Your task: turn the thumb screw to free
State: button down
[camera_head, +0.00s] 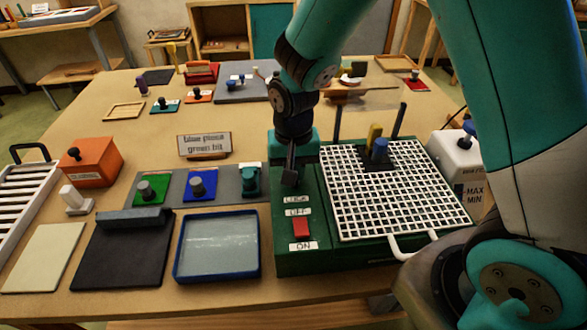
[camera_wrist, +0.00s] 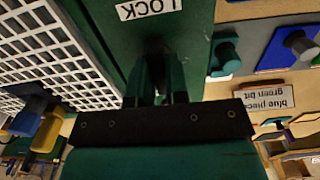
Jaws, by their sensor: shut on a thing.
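My gripper (camera_head: 290,178) points down at the top of the green machine box (camera_head: 318,260), just behind its LOCK label (camera_head: 296,199). In the wrist view my gripper (camera_wrist: 158,72) is shut on a small dark thumb screw (camera_wrist: 156,46) beside the LOCK label (camera_wrist: 150,8). The fingers hide most of the screw, so I cannot tell which way it is turned. A white grid (camera_head: 395,190) covers the right part of the box top.
A red switch (camera_head: 301,228) sits between the OFF and ON labels. Yellow and blue blocks (camera_head: 379,150) stand on the grid between dark posts. Left are a blue-rimmed tray (camera_head: 217,279), knobbed green and blue plates, and a sign (camera_head: 204,145).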

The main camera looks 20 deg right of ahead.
jog(key=shift+w+r, duration=0.1)
jog(key=c, duration=1.1)
grip_release()
notch_tip(320, 180, up, 17)
jog(key=shift+r+b, duration=0.15)
jog(key=shift+b, duration=0.8)
jog(key=s+a+n+y, duration=0.1)
jog(key=s+n, duration=0.2)
jog(key=s, duration=0.3)
jog(key=s+a+n+y, duration=0.1)
jog(key=s+a+n, duration=0.1)
jog(key=s+n, duration=0.2)
jog(key=s+a+n+y, duration=0.1)
jog(key=s+n+y, duration=0.1)
jog(key=s, duration=0.6)
jog(key=shift+s+a+f+n, duration=0.3)
jog(key=shift+s+a+n, duration=0.1)
jog(key=shift+n, duration=0.5)
